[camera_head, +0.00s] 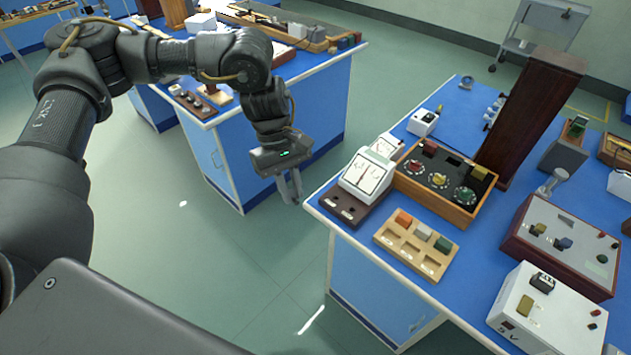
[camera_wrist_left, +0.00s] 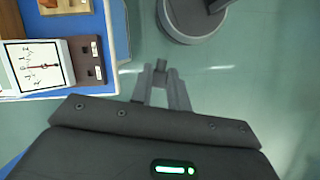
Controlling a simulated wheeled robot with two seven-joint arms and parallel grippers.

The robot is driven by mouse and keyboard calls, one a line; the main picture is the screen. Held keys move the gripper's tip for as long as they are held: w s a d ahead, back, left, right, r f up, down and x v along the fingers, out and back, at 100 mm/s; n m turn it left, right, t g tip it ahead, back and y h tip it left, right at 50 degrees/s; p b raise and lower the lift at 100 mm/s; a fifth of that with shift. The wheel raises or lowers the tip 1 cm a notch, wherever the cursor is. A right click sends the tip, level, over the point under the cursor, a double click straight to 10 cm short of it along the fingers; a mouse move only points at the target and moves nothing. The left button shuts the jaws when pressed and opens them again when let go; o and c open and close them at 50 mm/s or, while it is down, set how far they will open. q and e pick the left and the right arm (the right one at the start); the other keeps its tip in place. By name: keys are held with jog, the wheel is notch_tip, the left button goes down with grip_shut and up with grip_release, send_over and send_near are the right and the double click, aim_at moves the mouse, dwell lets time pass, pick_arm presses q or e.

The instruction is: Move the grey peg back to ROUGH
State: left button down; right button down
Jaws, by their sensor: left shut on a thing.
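My left gripper (camera_head: 290,198) hangs over the floor, just left of the right bench's near-left corner. It is shut on the grey peg, which shows as a small dark grey piece (camera_wrist_left: 160,65) between the fingertips in the left wrist view. The fingers hide much of it. A dark brown base (camera_head: 343,208) with two dark slots and small pale labels stands at the bench corner, in front of a white meter (camera_head: 367,175). The base also shows in the left wrist view (camera_wrist_left: 88,43). I cannot read the word ROUGH on any label. My right gripper is not in view.
A wooden tray (camera_head: 386,238) holds orange, white and green blocks. Behind it stands a wooden box (camera_head: 481,216) with dials. A tall dark wood column (camera_head: 535,110) and two instrument boxes stand farther right. Open floor lies between the two blue benches.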

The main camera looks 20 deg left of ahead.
pick_arm(q)
jog(key=w+d+f+n+g+y+p, duration=0.15)
jog(key=w+d+n, duration=0.35)
jog(key=d+n, duration=0.6)
jog(key=w+d+n+g+y+p, duration=0.1)
jog(key=w+d+n+p, duration=0.45)
jog(key=n, duration=1.05)
jog(key=w+a+f+n+t+h, duration=0.1)
jog(key=a+f+n+t, duration=0.3)
jog(key=n, duration=0.5)
jog(key=w+a+f+n+t+h, duration=0.2)
jog(key=a+f+n+t+h, duration=0.1)
jog(key=n+t, duration=0.4)
jog(key=w+a+f+n+t+h, duration=0.1)
jog(key=a+f+n+t, duration=0.3)
jog(key=n, duration=0.7)
jog(key=shift+w+a+f+n+t+h+p, duration=0.35)
jog(key=shift+t+h, duration=0.2)
jog(key=shift+t, duration=0.2)
jog(key=shift+a+f+n, duration=0.2)
jog(key=shift+a+n, duration=0.05)
jog(key=shift+a, duration=0.1)
